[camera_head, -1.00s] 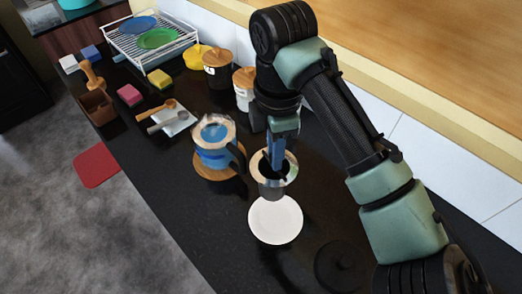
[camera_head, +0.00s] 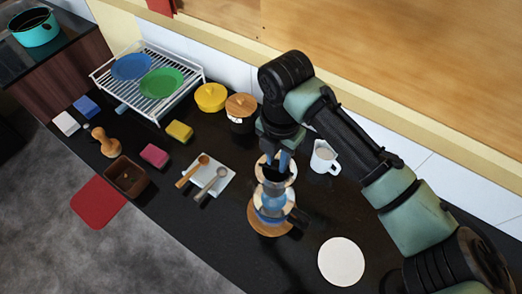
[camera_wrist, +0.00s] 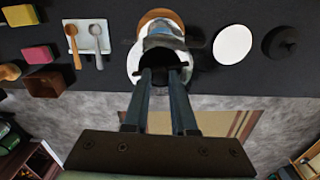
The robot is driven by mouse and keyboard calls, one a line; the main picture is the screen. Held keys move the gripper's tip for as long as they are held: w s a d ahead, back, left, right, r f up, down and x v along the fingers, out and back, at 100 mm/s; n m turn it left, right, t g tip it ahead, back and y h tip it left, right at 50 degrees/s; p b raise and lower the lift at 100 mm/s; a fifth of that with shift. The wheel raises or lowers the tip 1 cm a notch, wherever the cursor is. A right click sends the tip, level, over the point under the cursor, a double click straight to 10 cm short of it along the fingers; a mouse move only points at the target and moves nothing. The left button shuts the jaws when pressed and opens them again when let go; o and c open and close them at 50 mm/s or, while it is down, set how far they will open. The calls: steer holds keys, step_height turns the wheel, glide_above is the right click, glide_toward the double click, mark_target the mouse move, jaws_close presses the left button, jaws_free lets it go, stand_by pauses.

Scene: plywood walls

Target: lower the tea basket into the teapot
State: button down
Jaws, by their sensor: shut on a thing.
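The tea basket (camera_head: 264,172), a dark cup with a wide pale metal rim, hangs from my gripper (camera_head: 284,163). My gripper is shut on it at the rim. The teapot (camera_head: 271,205) is clear glass with a blue tint and a dark handle, and stands on a round wooden trivet (camera_head: 268,230). In the head view the basket overlaps the teapot's top; how far apart they are in height I cannot tell. In the wrist view the basket's rim (camera_wrist: 133,62) shows at my fingertips, in front of the teapot (camera_wrist: 163,40), whose mouth is hidden.
A white saucer (camera_head: 341,261) lies right of the teapot. A black lid (camera_wrist: 282,42) lies beyond it in the wrist view. A white pitcher (camera_head: 325,158) stands behind, near my arm. Spoons on a white rest (camera_head: 208,178) lie to the left. Canisters and a dish rack (camera_head: 150,80) stand farther back.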

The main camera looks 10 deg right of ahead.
mark_target(277, 171)
steer(key=shift+s+d+f+b, duration=0.2)
steer(key=shift+f+b, duration=0.4)
steer(key=shift+f, duration=0.2)
steer(key=shift+f+b, duration=1.15)
steer(key=shift+f, duration=0.45)
steer(key=shift+w+a+f, duration=0.1)
steer(key=shift+f, duration=0.2)
steer(key=shift+f+b, duration=0.1)
steer(key=shift+b, duration=0.2)
steer(key=shift+f+b, duration=1.7)
steer(key=shift+f, duration=0.75)
steer(key=shift+f+b, duration=1.15)
steer(key=shift+f, duration=0.4)
